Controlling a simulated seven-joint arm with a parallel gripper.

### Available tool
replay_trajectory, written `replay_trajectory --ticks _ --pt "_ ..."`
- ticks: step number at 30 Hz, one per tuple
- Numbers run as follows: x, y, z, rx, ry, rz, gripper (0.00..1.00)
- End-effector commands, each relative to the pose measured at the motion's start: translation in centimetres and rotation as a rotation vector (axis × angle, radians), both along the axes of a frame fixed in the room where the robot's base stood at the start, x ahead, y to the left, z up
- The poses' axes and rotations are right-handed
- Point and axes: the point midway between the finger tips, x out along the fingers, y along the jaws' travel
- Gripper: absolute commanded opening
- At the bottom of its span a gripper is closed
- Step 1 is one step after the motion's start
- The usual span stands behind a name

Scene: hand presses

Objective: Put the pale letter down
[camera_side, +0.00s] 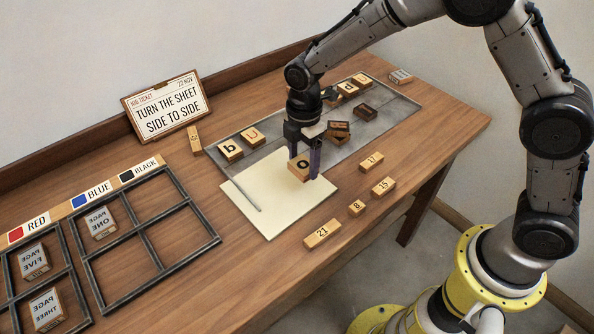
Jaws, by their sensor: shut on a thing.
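My gripper (304,160) is shut on a pale wooden letter block (298,169) with a dark "o" on its face. The block is over the upper right part of a cream sheet (280,203). I cannot tell whether it touches the sheet or hangs just above it. Other pale letter blocks lie on the grey metal plate (355,150): a "b" (230,150) and a "u"-like one (252,135) left of my gripper, and a "d" (348,89) among others at the far right end. The gripper partly hides the block's right side.
A thin grey rod (246,196) lies on the sheet's left. Number blocks 17 (370,162), 15 (383,186), 8 (356,207) and 21 (322,234) lie right of it. Dark blocks (339,130) are on the plate. Framed trays (140,240) fill the left. A job ticket (167,104) stands behind.

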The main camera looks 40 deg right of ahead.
Motion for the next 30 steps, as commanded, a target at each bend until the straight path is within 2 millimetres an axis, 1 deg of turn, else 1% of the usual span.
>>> replay_trajectory --ticks 1,9,15,27,28,30 --pt "0.4 0.1 -0.6 0.000 0.001 0.000 0.20" --pt "1.5 0.5 -2.0 -0.001 0.002 0.000 0.20" --pt "1.5 0.5 -4.7 -0.001 0.003 0.000 0.20" --pt "1.5 0.5 -5.2 0.000 0.001 0.000 0.20" --pt "1.5 0.5 -5.2 0.000 0.001 0.000 0.79" --pt "1.5 0.5 -5.2 0.000 0.001 0.000 0.92"
